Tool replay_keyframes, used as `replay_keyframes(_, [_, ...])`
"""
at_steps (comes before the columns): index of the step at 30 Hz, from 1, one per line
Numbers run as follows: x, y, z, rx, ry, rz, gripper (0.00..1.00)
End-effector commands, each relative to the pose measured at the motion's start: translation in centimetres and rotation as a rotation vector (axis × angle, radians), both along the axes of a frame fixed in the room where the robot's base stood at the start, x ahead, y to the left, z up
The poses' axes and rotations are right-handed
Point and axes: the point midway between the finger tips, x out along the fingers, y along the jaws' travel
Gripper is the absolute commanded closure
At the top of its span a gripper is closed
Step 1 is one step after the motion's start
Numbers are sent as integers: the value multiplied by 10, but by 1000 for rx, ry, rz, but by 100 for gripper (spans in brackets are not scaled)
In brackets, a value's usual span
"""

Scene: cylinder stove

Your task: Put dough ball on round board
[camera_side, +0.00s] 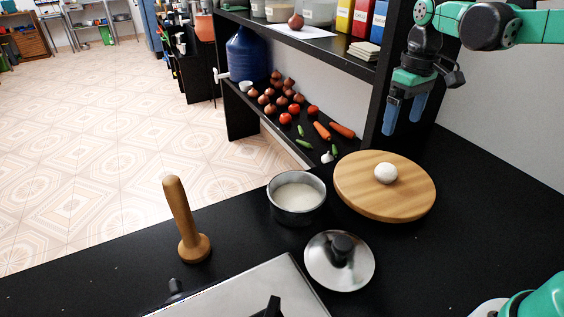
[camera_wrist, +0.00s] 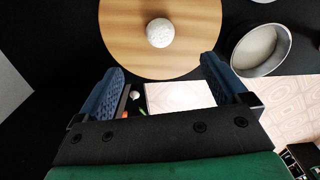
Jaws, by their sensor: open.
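A white dough ball (camera_side: 386,173) rests on the round wooden board (camera_side: 408,204), a little above its middle in the side view. In the wrist view the dough ball (camera_wrist: 160,32) lies on the board (camera_wrist: 118,30), ahead of the fingers. My gripper (camera_side: 404,114) is in the air above and behind the board, with its blue fingers pointing down. In the wrist view my gripper (camera_wrist: 162,82) has its fingers wide apart with nothing between them. It is clear of the dough ball.
A metal pot (camera_side: 297,207) with pale contents stands left of the board. A lid (camera_side: 340,262) lies in front of it. A wooden masher (camera_side: 187,222) stands at the left. A shelf unit (camera_side: 384,88) with vegetables, bottles and boxes is behind. The counter right of the board is clear.

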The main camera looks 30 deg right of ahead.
Motion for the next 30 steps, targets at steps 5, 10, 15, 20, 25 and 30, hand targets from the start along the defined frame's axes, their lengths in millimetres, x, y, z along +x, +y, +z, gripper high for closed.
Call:
replay_keyframes(5, [-8, 11, 7, -12, -60, -8, 6])
replay_keyframes(10, [-33, 39, 7, -29, -248, -39, 6])
replay_keyframes(15, [-57, 63, -5, -10, -449, -76, 6])
replay_keyframes(20, [-70, 76, -17, 21, -574, -100, 6])
replay_keyframes(25, [-74, 80, -21, 36, -620, -110, 6])
replay_keyframes(30, [-74, 80, -21, 37, -621, -111, 6])
